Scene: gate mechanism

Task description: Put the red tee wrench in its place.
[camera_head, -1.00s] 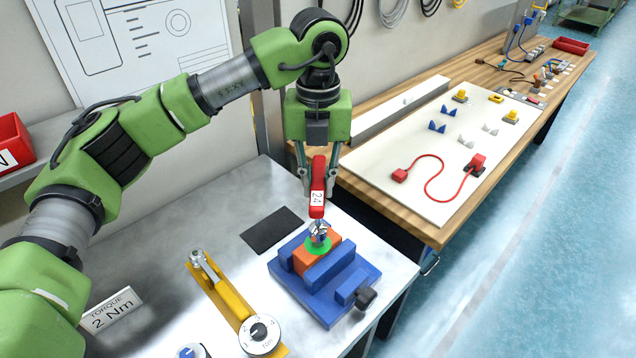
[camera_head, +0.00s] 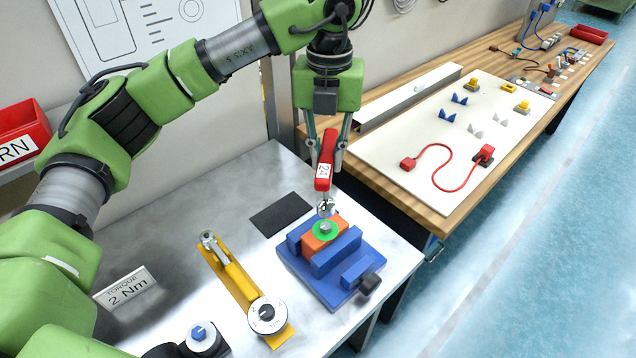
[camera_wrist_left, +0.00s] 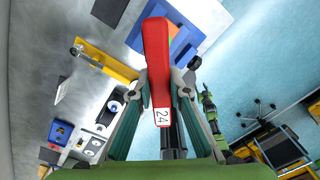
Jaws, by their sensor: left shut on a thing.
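The red wrench (camera_head: 326,160), marked 24, hangs upright with its metal head down. My left gripper (camera_head: 325,158) is shut on its red handle; in the left wrist view the handle (camera_wrist_left: 157,70) lies between the fingers. The metal head (camera_head: 326,207) is above the blue vise (camera_head: 337,262), apart from the nut as far as I can tell. The vise holds an orange block (camera_head: 309,246) with a green ring (camera_head: 325,230) and a metal nut on top. I cannot make out a tee shape on the wrench. My right gripper is not clearly seen.
A dark mat (camera_head: 281,214) lies bare behind the vise. A yellow torque device (camera_head: 240,285) and a "2 Nm" sign (camera_head: 124,287) stand to the left. A wooden bench (camera_head: 432,212) with a white board is at right. A red bin (camera_head: 22,136) is at far left.

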